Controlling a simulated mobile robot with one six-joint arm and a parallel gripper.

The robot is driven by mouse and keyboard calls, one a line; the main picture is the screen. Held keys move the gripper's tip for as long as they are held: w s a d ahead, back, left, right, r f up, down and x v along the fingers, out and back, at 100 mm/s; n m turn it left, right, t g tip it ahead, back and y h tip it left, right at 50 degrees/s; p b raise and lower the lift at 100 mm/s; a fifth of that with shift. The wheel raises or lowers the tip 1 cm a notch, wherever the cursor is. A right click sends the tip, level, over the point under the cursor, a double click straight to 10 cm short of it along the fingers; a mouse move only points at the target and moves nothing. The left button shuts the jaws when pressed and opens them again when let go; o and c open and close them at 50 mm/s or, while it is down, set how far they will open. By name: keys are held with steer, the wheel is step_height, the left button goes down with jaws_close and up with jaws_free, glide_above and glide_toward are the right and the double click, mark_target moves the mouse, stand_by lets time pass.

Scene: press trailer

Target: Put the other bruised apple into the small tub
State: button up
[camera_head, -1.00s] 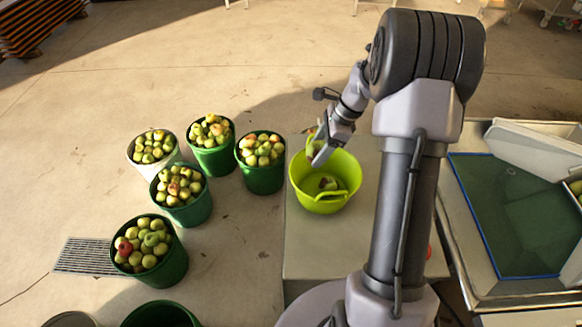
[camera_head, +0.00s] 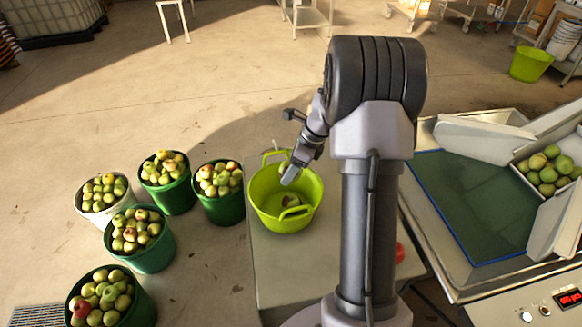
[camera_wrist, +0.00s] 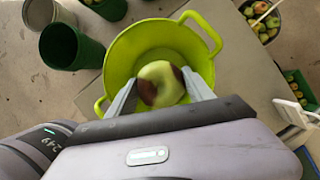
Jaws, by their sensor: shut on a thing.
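The small tub (camera_head: 262,212) is lime green with two loop handles and stands on a grey bench top. My gripper (camera_head: 288,174) is over the tub's opening. In the wrist view my gripper (camera_wrist: 160,92) is shut on a pale green apple (camera_wrist: 158,70) with dark brown bruises on both sides. The tub (camera_wrist: 124,52) surrounds that apple from above. In the head view a bruised apple (camera_head: 291,201) lies inside the tub, partly behind the near handle. In the wrist view the held apple hides much of the tub's floor.
Several buckets of apples, such as a green one (camera_head: 222,206), stand on the floor left of the bench. A press tray with a green sheet (camera_head: 470,205) and a crate of green apples (camera_head: 520,172) are at right. Another lime tub (camera_head: 530,64) stands far right.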

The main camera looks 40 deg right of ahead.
steer(key=o, duration=1.6)
steer(key=p+v, duration=0.5)
steer(key=v, duration=1.2)
steer(key=shift+r+p, duration=0.2)
steer(key=shift+p, duration=0.1)
steer(key=shift+s, duration=0.15)
steer(key=s+a+r+n+t+h+b, duration=0.1)
steer(key=s+a+r+n+b, duration=0.2)
steer(key=a+n, duration=0.7)
steer(key=s+a+r+n+b, duration=0.1)
steer(key=s+a+n+b, duration=0.3)
steer(key=a, duration=1.1)
steer(key=s+a+f+n+t, duration=0.1)
steer(key=s+a+f+n, duration=0.2)
steer(key=s+a+n, duration=0.3)
steer(key=s+n, duration=0.4)
steer(key=shift+s+a+b, duration=0.25)
steer(key=shift+s+b, duration=0.1)
steer(key=shift+s, duration=0.05)
